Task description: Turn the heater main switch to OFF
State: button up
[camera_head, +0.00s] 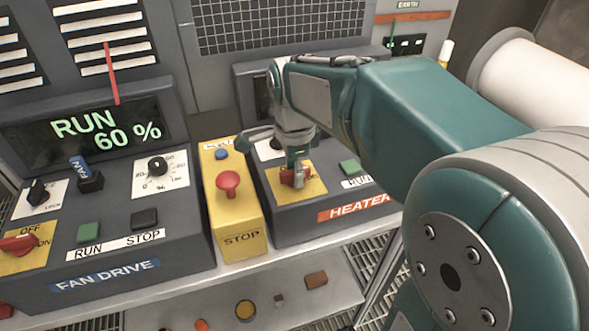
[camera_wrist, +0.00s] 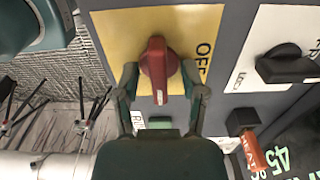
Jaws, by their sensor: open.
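The heater main switch is a red rotary handle (camera_wrist: 158,62) on a yellow plate (camera_wrist: 110,30), on the dark heater box (camera_head: 330,222). In the wrist view the handle's long axis runs up and down the picture, with a pale mark at its lower end. The word OFF stands sideways to its right. The head view shows the red handle (camera_head: 287,177) partly hidden by my gripper (camera_head: 298,170). My gripper (camera_wrist: 160,78) is open, with one finger on each side of the handle. I cannot tell whether either finger touches it.
Left of the heater box is a yellow box with a red STOP button (camera_head: 228,182). Further left is the fan drive box (camera_head: 110,215) with its own red switch (camera_head: 18,244). A green button (camera_head: 349,166) and a black knob (camera_wrist: 288,66) are near the heater switch.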

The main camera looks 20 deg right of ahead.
grip_shut()
jog(key=shift+n, duration=0.4)
jog(key=n, duration=0.3)
jog(key=shift+n, duration=0.3)
jog(key=n, duration=0.4)
jog(key=shift+n, duration=0.3)
jog(key=n, duration=0.4)
jog(key=shift+n, duration=2.5)
